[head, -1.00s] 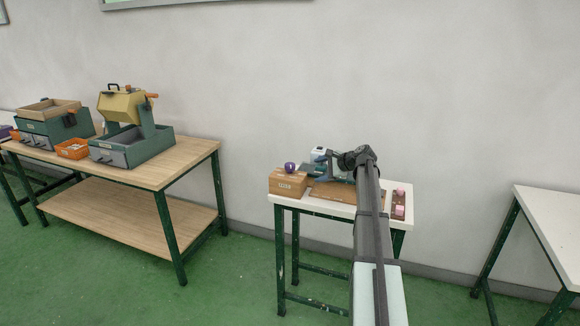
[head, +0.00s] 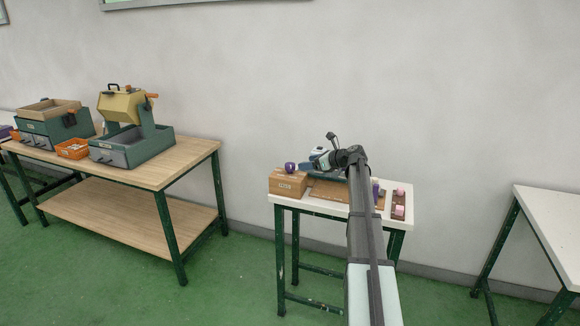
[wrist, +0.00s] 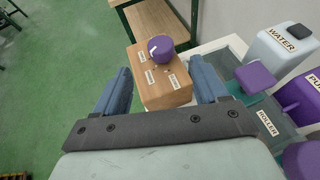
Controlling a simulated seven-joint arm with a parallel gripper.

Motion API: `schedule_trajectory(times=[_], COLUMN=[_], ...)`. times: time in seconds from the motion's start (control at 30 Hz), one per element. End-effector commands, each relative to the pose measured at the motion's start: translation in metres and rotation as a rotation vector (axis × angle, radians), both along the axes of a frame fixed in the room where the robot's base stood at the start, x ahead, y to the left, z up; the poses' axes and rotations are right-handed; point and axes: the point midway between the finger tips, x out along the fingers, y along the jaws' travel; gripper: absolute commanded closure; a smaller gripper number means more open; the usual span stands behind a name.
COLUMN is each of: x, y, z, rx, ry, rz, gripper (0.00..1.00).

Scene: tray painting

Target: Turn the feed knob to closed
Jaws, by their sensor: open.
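The feed knob is a purple knob (wrist: 160,48) with a white pointer mark, on top of a brown wooden box (wrist: 165,93) with small white labels. The label text is too small to read. In the head view the knob (head: 290,167) sits on the box (head: 287,184) at the left end of the small white table. My gripper (wrist: 166,82) is open and empty, its two blue fingers pointing toward the box. The knob lies beyond the fingertips, between their lines, and appears untouched. In the head view my gripper (head: 318,163) is just right of the knob.
Right of the box in the wrist view are a tray labelled roller (wrist: 262,112), a water container (wrist: 283,45) and a purple container (wrist: 300,97). Pink blocks (head: 399,197) lie at the white table's (head: 340,208) right. A wooden bench (head: 150,172) with machines stands left.

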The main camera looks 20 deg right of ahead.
Motion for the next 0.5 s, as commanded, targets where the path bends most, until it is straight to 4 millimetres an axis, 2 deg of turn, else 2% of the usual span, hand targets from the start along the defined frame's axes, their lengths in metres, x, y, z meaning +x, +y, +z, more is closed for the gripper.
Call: schedule_trajectory(times=[0.1, 0.5], x=[0.02, 0.07], y=[0.01, 0.039], z=[-0.009, -0.033], rx=[-0.001, -0.002], ry=[0.001, 0.0], rz=[0.002, 0.002], gripper=[0.28, 0.28])
